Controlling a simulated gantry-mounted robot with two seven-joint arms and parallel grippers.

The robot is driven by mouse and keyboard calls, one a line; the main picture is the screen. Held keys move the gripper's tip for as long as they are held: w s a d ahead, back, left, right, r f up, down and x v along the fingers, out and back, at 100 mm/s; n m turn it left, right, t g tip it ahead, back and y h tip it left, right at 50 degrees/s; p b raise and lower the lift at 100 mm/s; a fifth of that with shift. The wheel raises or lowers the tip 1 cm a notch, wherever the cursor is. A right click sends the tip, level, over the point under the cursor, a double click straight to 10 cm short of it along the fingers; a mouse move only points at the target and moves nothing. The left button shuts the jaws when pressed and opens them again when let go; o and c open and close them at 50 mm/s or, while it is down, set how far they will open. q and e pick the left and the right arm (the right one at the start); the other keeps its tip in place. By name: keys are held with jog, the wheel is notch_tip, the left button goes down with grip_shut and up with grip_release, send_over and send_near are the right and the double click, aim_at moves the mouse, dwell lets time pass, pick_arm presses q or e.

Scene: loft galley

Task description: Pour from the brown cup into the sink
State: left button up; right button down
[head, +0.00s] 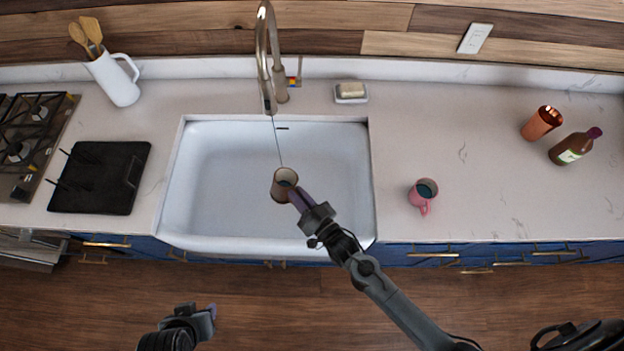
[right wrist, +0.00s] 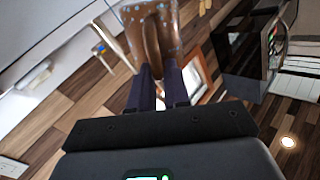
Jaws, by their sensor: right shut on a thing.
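The brown cup (head: 281,190) is over the sink (head: 215,215), near the basin's middle front. My right gripper (head: 299,197) is shut on the cup's side; in the right wrist view its two dark fingers reach the brown cup (right wrist: 152,40).
The tap (head: 270,60) stands behind the sink, with a thin dark line running from it toward the cup. A soap dish (head: 350,98), pink mug (head: 423,194), copper tumbler (head: 542,123) and brown bottle (head: 573,148) stand to the right.

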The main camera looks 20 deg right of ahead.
jog(key=d+m+b, duration=0.1)
jog(key=d+f+m+b, duration=0.1)
jog(key=m, duration=0.1)
jog(key=w+d+f+m+b, duration=0.1)
jog(key=b, duration=0.1)
jog(key=shift+d+f+m, duration=0.2)
jog(key=shift+d+m, duration=0.15)
jog(key=shift+m, duration=0.05)
jog(key=shift+w+f, duration=0.1)
jog(key=shift+d+f+m+t+b, duration=0.3)
jog(key=shift+f+m+b, duration=0.1)
jog(key=shift+m+b, duration=0.35)
jog(key=shift+f+m+b, duration=0.3)
jog(key=shift+m+b, duration=0.1)
jog(key=shift+m, duration=0.15)
jog(key=shift+f+m+b, duration=0.4)
jog(key=shift+f+b, duration=0.15)
jog(key=shift+f, duration=0.2)
jog(key=shift+d+f+m+b, duration=0.1)
jog(key=shift+f+m+b, duration=0.3)
jog(key=shift+b, duration=0.25)
